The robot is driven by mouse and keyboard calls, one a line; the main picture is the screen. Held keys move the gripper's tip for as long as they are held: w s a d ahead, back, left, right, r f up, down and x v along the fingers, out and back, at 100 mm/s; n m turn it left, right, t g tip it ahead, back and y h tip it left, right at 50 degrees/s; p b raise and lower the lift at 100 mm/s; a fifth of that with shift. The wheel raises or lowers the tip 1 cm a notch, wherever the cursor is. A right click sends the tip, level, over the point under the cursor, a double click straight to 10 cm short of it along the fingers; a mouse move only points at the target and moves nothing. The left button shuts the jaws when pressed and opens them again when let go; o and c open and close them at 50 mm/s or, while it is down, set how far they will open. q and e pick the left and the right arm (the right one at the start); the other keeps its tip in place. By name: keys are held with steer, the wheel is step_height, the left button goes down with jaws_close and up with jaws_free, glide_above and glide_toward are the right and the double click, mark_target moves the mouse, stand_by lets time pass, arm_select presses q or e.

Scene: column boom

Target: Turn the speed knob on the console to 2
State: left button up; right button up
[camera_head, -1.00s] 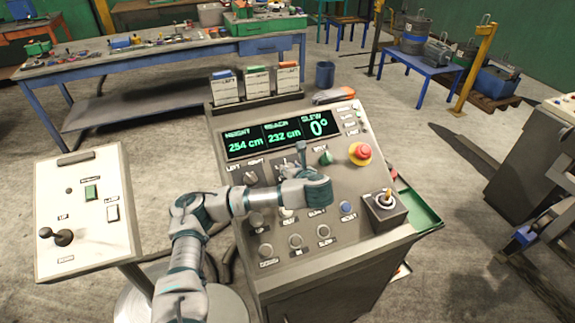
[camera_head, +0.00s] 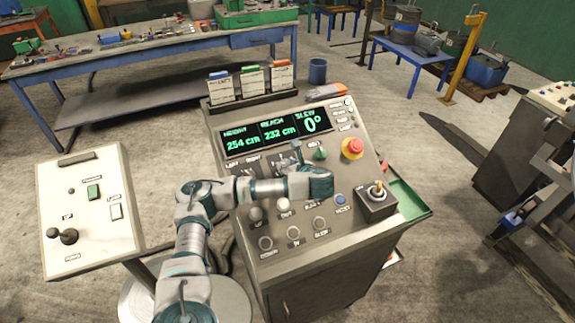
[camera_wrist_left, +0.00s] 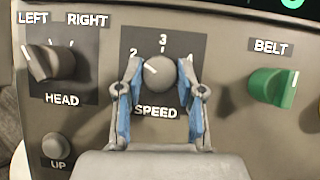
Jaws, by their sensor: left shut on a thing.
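The grey speed knob (camera_wrist_left: 160,82) sits on the console panel (camera_head: 300,250) between the labels 2, 3 and 4. Its white mark points up and left, roughly toward the 2. My left gripper (camera_wrist_left: 160,92) is shut on the knob, one blue-padded finger on each side of it. In the head view the left gripper (camera_head: 297,158) reaches the upper middle of the console, and the hand hides most of the knob there. My right gripper is not in view.
The head knob (camera_wrist_left: 52,62) is left of the speed knob, and the green belt knob (camera_wrist_left: 272,86) is right of it. A red emergency button (camera_head: 352,148) and a joystick (camera_head: 377,190) stand on the console's right. A white side panel (camera_head: 88,215) is at the left.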

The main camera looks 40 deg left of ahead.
arm_select(q)
steer(key=shift+f, duration=0.2)
steer(key=o, duration=0.9)
steer(key=shift+c, duration=0.2)
steer(key=shift+o, duration=1.4)
steer(key=shift+w+a, duration=0.1)
steer(key=shift+r, duration=0.15)
steer(key=shift+d+r, duration=0.25)
steer(key=shift+d, duration=0.25)
steer(key=shift+d+r, duration=0.2)
steer(key=shift+d, duration=0.3)
steer(key=shift+s+d+r, duration=0.1)
steer(key=shift+s+r, duration=0.15)
steer(key=shift+s, duration=0.2)
steer(key=shift+f+v, duration=0.2)
steer(key=shift+v, duration=2.05)
